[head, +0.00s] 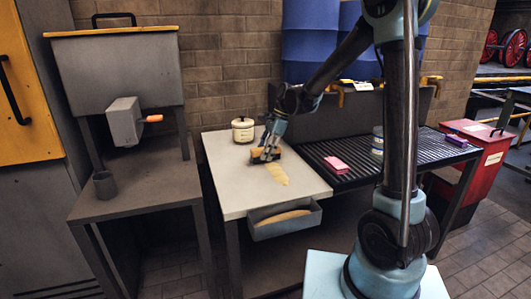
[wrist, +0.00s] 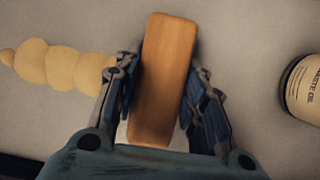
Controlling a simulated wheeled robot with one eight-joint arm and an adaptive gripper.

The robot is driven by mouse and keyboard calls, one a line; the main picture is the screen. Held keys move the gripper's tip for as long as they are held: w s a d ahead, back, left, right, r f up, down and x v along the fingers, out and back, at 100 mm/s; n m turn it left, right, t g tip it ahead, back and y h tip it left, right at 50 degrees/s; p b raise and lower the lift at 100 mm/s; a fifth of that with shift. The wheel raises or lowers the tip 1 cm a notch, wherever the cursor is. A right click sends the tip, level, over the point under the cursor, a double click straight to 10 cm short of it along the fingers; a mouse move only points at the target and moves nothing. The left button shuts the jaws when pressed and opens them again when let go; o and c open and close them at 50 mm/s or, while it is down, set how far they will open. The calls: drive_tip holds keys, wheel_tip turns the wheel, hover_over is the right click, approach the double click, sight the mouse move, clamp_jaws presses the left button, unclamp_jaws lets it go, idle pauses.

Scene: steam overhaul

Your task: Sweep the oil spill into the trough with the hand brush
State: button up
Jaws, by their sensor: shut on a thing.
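My gripper (head: 264,153) is shut on the hand brush (wrist: 163,80), whose orange-brown wooden back stands between the two fingers in the wrist view. In the head view the brush (head: 267,155) is low over the pale worktop (head: 230,180); I cannot tell if its bristles touch. The oil spill (head: 278,176) is a tan, lumpy streak just in front of the brush, towards the trough. In the wrist view the spill (wrist: 60,65) lies left of the gripper, its end partly hidden by a finger. The grey trough (head: 290,227) hangs at the worktop's front edge, with something tan inside.
A cream oil tin (head: 243,131) stands behind the brush and also shows at the wrist view's right (wrist: 304,90). Right of the worktop is a dark ribbed surface (head: 350,165) with a pink block (head: 336,164). The worktop's left side is clear.

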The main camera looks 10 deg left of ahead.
drive_tip(key=shift+f, duration=0.35)
idle(0.3)
drive_tip(key=shift+s+d+r, duration=0.1)
drive_tip(key=shift+s+d, duration=0.3)
drive_tip(key=shift+s, duration=0.3)
drive_tip(key=shift+s+d, duration=0.4)
drive_tip(key=shift+s, duration=0.25)
drive_tip(key=shift+s+d, duration=0.55)
drive_tip(key=shift+s, duration=0.3)
drive_tip(key=shift+s+d, duration=0.5)
drive_tip(key=shift+s, duration=0.4)
drive_tip(key=shift+s+d, duration=0.55)
drive_tip(key=shift+s, duration=0.3)
drive_tip(key=shift+s+d, duration=0.8)
drive_tip(key=shift+s, duration=0.45)
drive_tip(key=shift+s+d, duration=0.75)
drive_tip(key=shift+s, duration=0.55)
drive_tip(key=shift+s+d, duration=0.8)
drive_tip(key=shift+s, duration=0.45)
drive_tip(key=shift+s+d+f, duration=0.1)
drive_tip(key=shift+s+d, duration=0.5)
drive_tip(key=shift+s, duration=0.4)
drive_tip(key=shift+s+d+f, duration=0.1)
drive_tip(key=shift+s+d, duration=0.5)
drive_tip(key=shift+s, duration=0.35)
drive_tip(key=shift+s+d, duration=0.6)
drive_tip(key=shift+s, duration=0.4)
drive_tip(key=shift+r, duration=0.1)
wheel_tip(320, 180, up, 7)
